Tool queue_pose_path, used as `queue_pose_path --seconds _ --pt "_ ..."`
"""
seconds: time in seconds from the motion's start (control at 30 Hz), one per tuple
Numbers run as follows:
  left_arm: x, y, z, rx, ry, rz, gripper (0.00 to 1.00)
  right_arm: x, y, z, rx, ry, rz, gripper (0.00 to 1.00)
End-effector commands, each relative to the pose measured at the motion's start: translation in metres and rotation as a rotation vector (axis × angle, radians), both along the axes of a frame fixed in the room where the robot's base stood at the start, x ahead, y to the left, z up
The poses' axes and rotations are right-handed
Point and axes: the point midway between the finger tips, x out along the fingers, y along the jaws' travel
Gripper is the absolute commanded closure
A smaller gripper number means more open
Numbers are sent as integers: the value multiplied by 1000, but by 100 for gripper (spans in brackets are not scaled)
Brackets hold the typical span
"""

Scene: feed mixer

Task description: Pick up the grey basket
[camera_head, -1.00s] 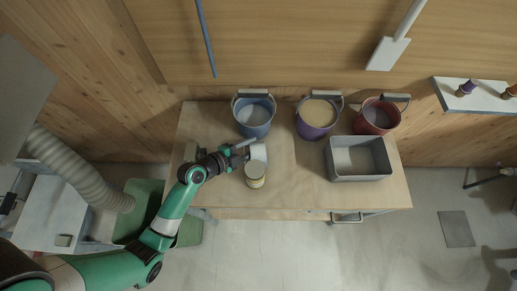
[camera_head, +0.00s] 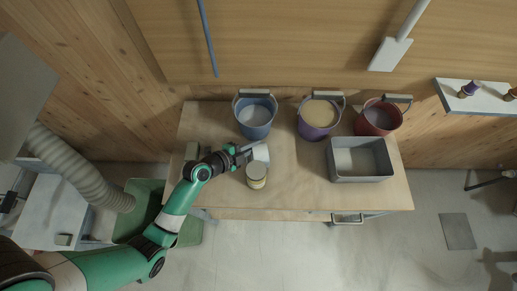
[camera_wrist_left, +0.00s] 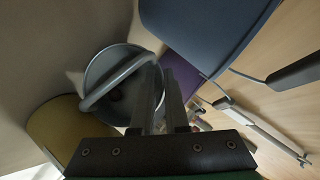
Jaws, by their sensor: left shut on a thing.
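The small round grey basket (camera_wrist_left: 112,78) has an arched handle and fills the middle left of the left wrist view. In the head view it is a pale shape (camera_head: 261,153) on the table, partly hidden by my gripper. My left gripper (camera_head: 251,149) is at its left side. In the left wrist view the two fingers (camera_wrist_left: 163,97) are close together, shut on the basket's handle. Whether the basket is clear of the tabletop cannot be told. My right gripper is in neither view.
A cream can (camera_head: 256,177) stands just in front of the basket. Blue (camera_head: 255,129), purple (camera_head: 315,132) and red (camera_head: 376,130) buckets stand along the table's back. A grey rectangular bin (camera_head: 361,177) is at the right. The table's front middle (camera_head: 300,192) is clear.

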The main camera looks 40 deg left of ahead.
Motion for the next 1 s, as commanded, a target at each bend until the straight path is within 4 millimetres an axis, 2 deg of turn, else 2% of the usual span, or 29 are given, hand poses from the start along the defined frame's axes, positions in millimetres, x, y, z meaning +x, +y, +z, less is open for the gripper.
queue_pose_path --seconds 0.17,0.37,0.5,0.6,0.63,0.7,0.8,1.0 --pt "-1 1 2 0 -1 0 100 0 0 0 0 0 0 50" --pt "-9 13 16 1 -2 4 100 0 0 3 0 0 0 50" --pt "-25 36 30 1 -3 9 100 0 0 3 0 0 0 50" --pt "-42 60 49 0 -4 13 100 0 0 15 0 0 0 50" --pt "-45 63 61 -4 3 8 100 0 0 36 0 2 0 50" --pt "-53 73 71 -5 4 8 100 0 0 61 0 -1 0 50" --pt "-63 87 78 -5 6 6 100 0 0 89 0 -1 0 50" --pt "-76 105 84 -4 4 2 100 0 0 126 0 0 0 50"
